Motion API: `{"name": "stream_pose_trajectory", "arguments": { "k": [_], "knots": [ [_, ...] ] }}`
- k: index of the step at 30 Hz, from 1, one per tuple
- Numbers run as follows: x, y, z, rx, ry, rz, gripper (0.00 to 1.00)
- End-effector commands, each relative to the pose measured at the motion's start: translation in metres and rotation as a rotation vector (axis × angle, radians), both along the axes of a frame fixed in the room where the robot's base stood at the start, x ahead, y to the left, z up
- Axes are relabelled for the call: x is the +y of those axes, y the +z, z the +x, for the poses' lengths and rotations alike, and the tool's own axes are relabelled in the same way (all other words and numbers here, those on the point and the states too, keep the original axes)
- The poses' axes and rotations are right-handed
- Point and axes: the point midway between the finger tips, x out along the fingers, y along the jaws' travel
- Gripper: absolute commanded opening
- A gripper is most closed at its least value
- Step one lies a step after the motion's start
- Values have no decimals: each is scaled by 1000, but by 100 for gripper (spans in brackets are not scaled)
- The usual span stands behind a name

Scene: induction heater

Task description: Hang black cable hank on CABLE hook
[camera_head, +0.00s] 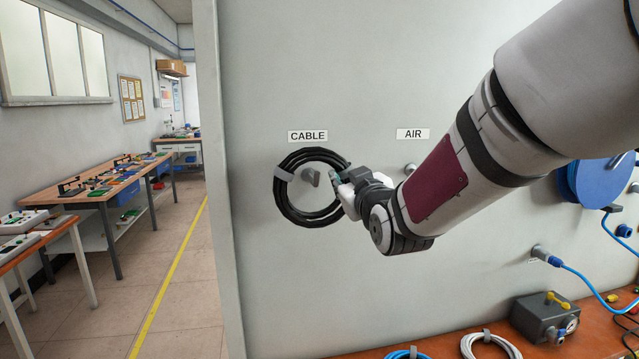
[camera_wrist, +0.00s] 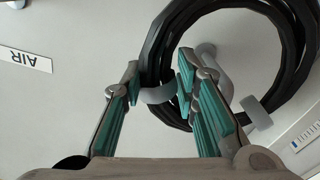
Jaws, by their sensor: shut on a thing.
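The black cable hank (camera_head: 279,193) is a round coil with grey ties, held upright against the wall panel below the CABLE sign (camera_head: 308,136). The grey CABLE hook (camera_head: 311,177) shows inside the ring's opening, with a gap to the coil above it. My gripper (camera_head: 345,180) is shut on the right side of the hank. In the wrist view the teal finger pads of my gripper (camera_wrist: 160,78) stand on both sides of the coil near a grey tie. The hank (camera_wrist: 299,60) surrounds the hook (camera_wrist: 212,68) there. Whether the cable touches the hook cannot be told.
The AIR sign (camera_head: 413,134) and a hook (camera_head: 410,169) partly behind my arm are to the right. A blue reel (camera_head: 597,182) hangs further right. The orange bench (camera_head: 455,345) below carries a blue coil, a white coil (camera_head: 490,344) and a grey box (camera_head: 544,316).

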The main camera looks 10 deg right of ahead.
Motion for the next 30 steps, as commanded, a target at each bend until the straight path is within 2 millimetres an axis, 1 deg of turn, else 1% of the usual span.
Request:
{"name": "stream_pose_trajectory", "arguments": {
  "k": [8,9,21,30],
  "knots": [
    [0,-1,16,-3,0,1,0],
    [0,-3,17,-3,0,1,0],
    [0,-23,26,-3,0,1,0],
    [0,-34,27,-3,0,1,0]
  ]
}}
